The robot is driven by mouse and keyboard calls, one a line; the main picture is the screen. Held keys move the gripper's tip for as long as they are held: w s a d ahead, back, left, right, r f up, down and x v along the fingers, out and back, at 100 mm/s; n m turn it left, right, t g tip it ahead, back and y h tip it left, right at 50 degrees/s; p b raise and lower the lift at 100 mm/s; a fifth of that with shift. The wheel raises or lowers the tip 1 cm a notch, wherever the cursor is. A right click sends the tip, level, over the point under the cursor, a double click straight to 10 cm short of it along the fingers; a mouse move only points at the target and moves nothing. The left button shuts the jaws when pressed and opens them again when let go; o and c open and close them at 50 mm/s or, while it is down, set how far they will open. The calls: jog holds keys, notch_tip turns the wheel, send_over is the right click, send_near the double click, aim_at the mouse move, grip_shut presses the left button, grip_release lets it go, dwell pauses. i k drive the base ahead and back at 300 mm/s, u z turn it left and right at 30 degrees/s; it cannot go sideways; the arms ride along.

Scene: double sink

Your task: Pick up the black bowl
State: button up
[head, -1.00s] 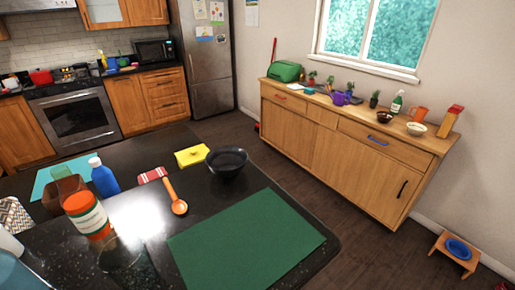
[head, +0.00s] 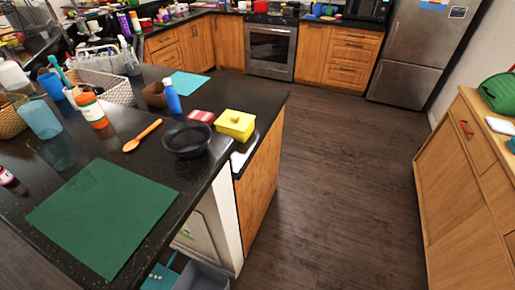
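The black bowl (head: 187,140) stands upright on the dark countertop (head: 140,155) at the left, close to the counter's right edge. It looks empty. A yellow box-like thing (head: 236,125) is just right of it and a red-and-white cloth (head: 201,116) is just behind it. An orange spoon (head: 142,136) lies to its left. My gripper is not in view.
A green mat (head: 104,215) covers the near counter. Open wooden floor (head: 330,170) lies between the counter and the wooden sideboard (head: 462,190) at right.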

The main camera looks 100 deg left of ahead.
aim_at(188, 139)
jog(key=i, duration=0.45)
jog(key=z, duration=3.15)
jog(key=k, duration=2.8)
jog(key=z, duration=1.7)
